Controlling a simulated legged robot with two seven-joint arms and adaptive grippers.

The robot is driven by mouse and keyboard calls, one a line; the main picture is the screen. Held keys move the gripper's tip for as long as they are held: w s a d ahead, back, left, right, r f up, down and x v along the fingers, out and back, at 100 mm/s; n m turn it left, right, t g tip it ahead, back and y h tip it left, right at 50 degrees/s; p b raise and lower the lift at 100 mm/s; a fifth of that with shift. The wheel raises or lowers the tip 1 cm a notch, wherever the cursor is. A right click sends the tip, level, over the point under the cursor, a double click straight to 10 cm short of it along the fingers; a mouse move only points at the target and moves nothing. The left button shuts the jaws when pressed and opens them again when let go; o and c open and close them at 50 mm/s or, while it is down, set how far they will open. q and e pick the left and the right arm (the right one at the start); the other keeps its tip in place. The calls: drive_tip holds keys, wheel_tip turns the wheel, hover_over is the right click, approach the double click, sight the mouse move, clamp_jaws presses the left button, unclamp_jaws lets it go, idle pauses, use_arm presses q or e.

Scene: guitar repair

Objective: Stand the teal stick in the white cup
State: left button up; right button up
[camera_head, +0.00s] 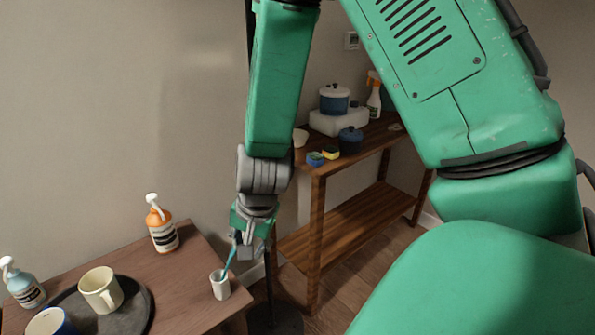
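The white cup (220,286) stands upright near the right front corner of the brown table. The teal stick (229,259) is tilted, with its lower end inside the cup's mouth and its upper part leaning right. My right gripper (241,246) is just above and to the right of the cup, pointing down. Its fingers appear shut on the upper part of the stick, though they are small in the picture and the stick's top is partly hidden. My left gripper is not in view.
A dark round tray (137,308) holds a cream mug (101,290) and a blue mug (50,323). An orange bottle (162,227) and a light-blue bottle (22,284) stand on the table (184,282). A wooden shelf (343,229) with pots is behind.

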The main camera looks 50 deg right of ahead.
drive_tip(key=s+a+f+n+g, duration=0.2)
drive_tip(key=s+a+f+n, duration=0.2)
drive_tip(key=s+f+n, duration=1)
drive_tip(key=shift+s+a+f+g+y, duration=0.15)
drive_tip(key=shift+s+f+g+y, duration=0.15)
drive_tip(key=shift+s+f, duration=2.6)
drive_tip(key=shift+w+a+f, duration=0.25)
drive_tip(key=shift+w+f, duration=0.3)
drive_tip(key=shift+w, duration=0.1)
drive_tip(key=shift+d, duration=0.1)
